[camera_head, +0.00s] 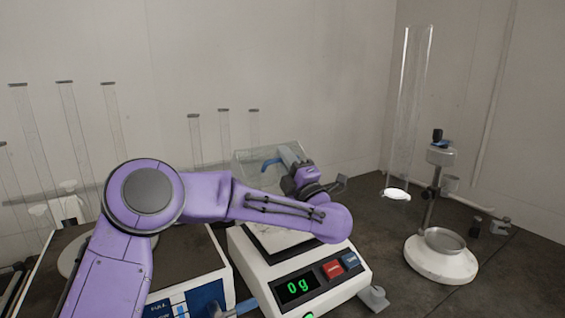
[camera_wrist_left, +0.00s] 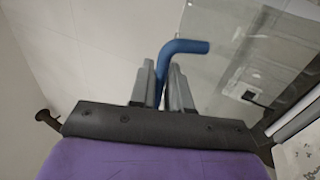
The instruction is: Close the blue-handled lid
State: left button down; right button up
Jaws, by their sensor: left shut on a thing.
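The clear lid (camera_head: 247,170) shows at the back of the white balance (camera_head: 325,283), partly hidden behind my left arm. Its bent blue handle (camera_head: 270,164) sticks out to the left of my left gripper (camera_head: 291,156). In the left wrist view the blue handle (camera_wrist_left: 186,46) passes between the two grey fingers of my left gripper (camera_wrist_left: 160,82), which is shut on it. The clear panel (camera_wrist_left: 222,70) lies to the right of the handle there. How far the lid stands open cannot be told. My right gripper is not in view.
The balance display reads 0 g. A white stand (camera_head: 440,258) with a tall clear tube (camera_head: 412,110) is at the right. Several clear tubes (camera_head: 75,130) stand at the left, behind a blue-and-white device (camera_head: 190,295). Dark table surface (camera_head: 385,245) is bare between balance and stand.

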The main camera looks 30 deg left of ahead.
pick_arm(q)
jog(key=c, duration=1.3)
grip_release()
jog(key=shift+w, duration=0.1)
jog(key=shift+c, duration=0.2)
jog(key=b+v, duration=0.3)
jog(key=v, duration=0.7)
jog(key=shift+d+f, duration=0.2)
jog(key=shift+f, duration=0.05)
